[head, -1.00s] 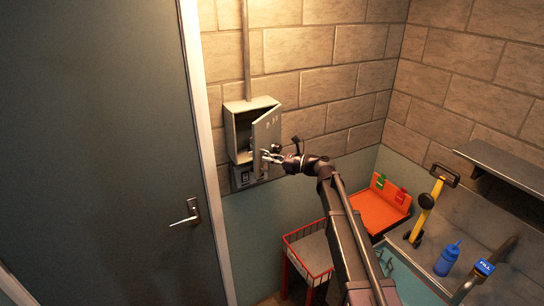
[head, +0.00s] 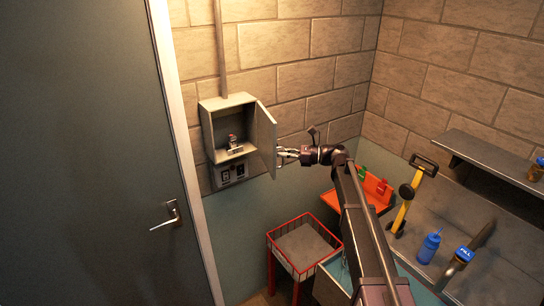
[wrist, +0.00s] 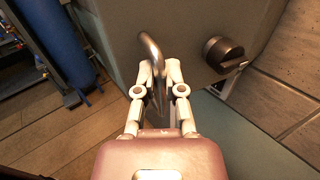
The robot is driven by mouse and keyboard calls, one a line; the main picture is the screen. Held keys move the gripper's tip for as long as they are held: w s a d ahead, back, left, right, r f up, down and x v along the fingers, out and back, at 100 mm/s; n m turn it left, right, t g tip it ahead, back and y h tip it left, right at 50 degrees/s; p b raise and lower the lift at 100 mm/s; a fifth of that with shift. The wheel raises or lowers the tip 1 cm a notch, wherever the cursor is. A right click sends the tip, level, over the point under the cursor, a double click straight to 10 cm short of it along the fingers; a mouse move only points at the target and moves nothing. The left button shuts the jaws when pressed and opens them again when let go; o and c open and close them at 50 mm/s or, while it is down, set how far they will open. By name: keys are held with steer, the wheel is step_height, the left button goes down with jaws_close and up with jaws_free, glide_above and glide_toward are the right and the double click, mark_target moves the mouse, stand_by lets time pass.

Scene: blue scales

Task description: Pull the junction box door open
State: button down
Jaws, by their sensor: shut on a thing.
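The grey junction box (head: 231,117) is fixed to the block wall in the head view. Its door (head: 266,137) is hinged on the right and stands wide open, swung out from the box. A small dark and light fitting (head: 233,143) shows inside. My gripper (head: 281,155) is at the lower part of the door, right of the box. In the wrist view my gripper (wrist: 158,75) is shut on the curved metal door handle (wrist: 150,47). A round dark knob with a tab (wrist: 222,50) sits on the door panel (wrist: 185,25), beside the handle and apart from my fingers.
A switch panel (head: 229,173) is under the box, and a conduit (head: 219,50) runs up above it. A grey room door (head: 80,150) is at left. A red-rimmed basket cart (head: 304,245) stands below. A counter with a blue bottle (head: 429,246) is at right.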

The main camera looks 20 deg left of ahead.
steer(key=shift+w+d, duration=0.45)
steer(key=shift+w, duration=0.35)
steer(key=shift+w+d, duration=0.4)
steer(key=shift+w, duration=0.35)
steer(key=c, duration=0.7)
jaws_free()
steer(key=shift+d, duration=0.15)
steer(key=v, duration=1.1)
steer(key=shift+w+d+r, duration=0.1)
steer(key=shift+w+d, duration=0.05)
steer(key=shift+d, duration=0.2)
